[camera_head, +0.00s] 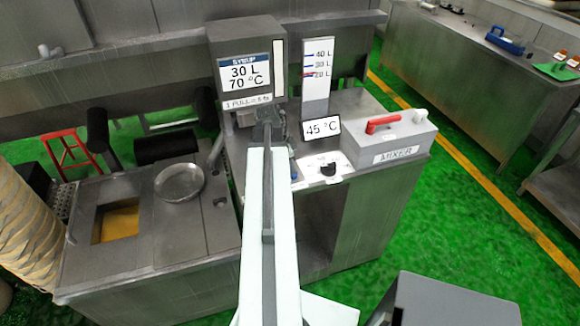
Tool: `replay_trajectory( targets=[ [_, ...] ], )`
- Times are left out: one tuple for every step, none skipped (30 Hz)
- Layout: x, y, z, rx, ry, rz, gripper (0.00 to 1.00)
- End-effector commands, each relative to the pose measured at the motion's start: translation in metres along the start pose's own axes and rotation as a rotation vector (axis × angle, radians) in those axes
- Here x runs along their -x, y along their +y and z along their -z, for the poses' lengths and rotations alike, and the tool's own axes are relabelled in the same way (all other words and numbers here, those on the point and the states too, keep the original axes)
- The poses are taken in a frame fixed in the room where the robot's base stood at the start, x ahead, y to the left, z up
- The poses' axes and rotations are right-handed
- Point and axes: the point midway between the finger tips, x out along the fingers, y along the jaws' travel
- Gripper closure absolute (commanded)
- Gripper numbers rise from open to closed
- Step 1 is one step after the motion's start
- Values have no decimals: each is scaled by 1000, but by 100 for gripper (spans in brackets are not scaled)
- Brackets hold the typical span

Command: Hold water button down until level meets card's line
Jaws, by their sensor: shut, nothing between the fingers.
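The card (245,75) on the grey box reads SYRUP, 30 L, 70 °C, with a smaller line about one pull below. The level gauge (316,90) is a white upright board with blue marks at 40 L, 30 L and 20 L. A red mark shows near the 20 L line. My gripper (268,118) is shut, at the far end of my white arm, in front of the grey box and below the card. A small blue spot (293,170) shows just right of my arm; I cannot tell if it is the water button. My arm hides part of the panel.
A 45 °C display (322,127), a black knob (329,168) and a MIXER box (385,138) with a red lever (383,123) stand right of my arm. A metal bowl (179,182) sits on the left counter. Green floor is open at right.

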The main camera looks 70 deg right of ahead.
Motion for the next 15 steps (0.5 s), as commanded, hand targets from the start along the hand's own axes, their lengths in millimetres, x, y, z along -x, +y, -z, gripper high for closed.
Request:
replay_trajectory(
  targets=[
    [-3, 0, -1, 0, 0, 0, 100],
    [-2, 0, 0, 0, 0, 0, 100],
    [-1, 0, 0, 0, 0, 0, 100],
    [-1, 0, 0, 0, 0, 0, 100],
    [0, 0, 0, -1, 0, 0, 100],
    [0, 0, 0, -1, 0, 0, 100],
    [0, 0, 0, -1, 0, 0, 100],
    [0, 0, 0, -1, 0, 0, 100],
    [-1, 0, 0, -1, 0, 0, 100],
    [-2, 0, 0, -1, 0, 0, 100],
    [-5, 0, -1, -1, 0, 0, 100],
    [-9, 0, -2, -1, 0, 0, 100],
    [-13, 0, -3, -1, 0, -1, 100],
    [-17, 0, -5, -1, 0, -1, 100],
    [-22, 0, -6, -1, 0, -1, 100]
  ],
)
